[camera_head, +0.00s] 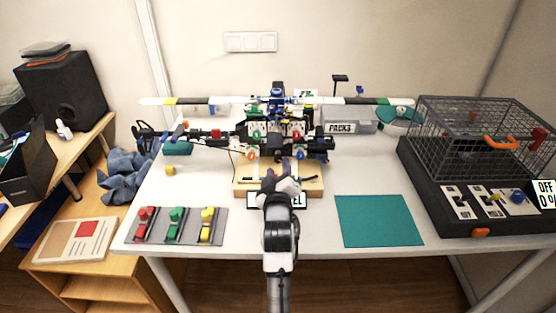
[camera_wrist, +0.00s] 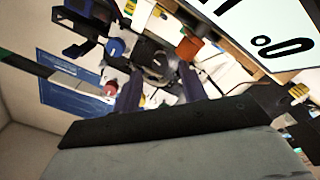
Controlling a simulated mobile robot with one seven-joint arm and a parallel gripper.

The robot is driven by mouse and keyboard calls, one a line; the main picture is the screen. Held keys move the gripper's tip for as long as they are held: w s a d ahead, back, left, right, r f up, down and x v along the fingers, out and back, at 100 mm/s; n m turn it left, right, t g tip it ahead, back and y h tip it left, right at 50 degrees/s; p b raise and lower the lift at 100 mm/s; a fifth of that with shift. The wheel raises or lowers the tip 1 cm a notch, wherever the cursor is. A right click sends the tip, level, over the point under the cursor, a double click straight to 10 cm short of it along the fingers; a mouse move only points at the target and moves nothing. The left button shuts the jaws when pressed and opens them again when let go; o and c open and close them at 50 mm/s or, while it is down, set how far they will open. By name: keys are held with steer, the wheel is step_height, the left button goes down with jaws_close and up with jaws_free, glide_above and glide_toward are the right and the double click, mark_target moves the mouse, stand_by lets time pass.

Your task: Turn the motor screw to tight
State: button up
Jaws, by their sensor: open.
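The model aircraft (camera_head: 277,101) with a long striped rotor stands on a wooden block (camera_head: 312,187) in the middle of the table. I cannot tell which part is the motor screw. My gripper (camera_head: 284,172) is open in front of the body, above the block. In the wrist view its two dark fingers (camera_wrist: 158,82) point at a dark round part (camera_wrist: 153,62). Whether they touch it is unclear. A blue cap (camera_wrist: 115,47) lies beyond the left finger.
A grey board (camera_head: 190,239) with red, green and yellow switches lies front left. A teal mat (camera_head: 378,221) lies front right. A wire cage (camera_head: 478,135) on a black control box fills the right side. A PACKS bin (camera_head: 350,120) stands behind.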

mark_target(278, 157)
steer(key=shift+w, duration=1.5)
jaws_close()
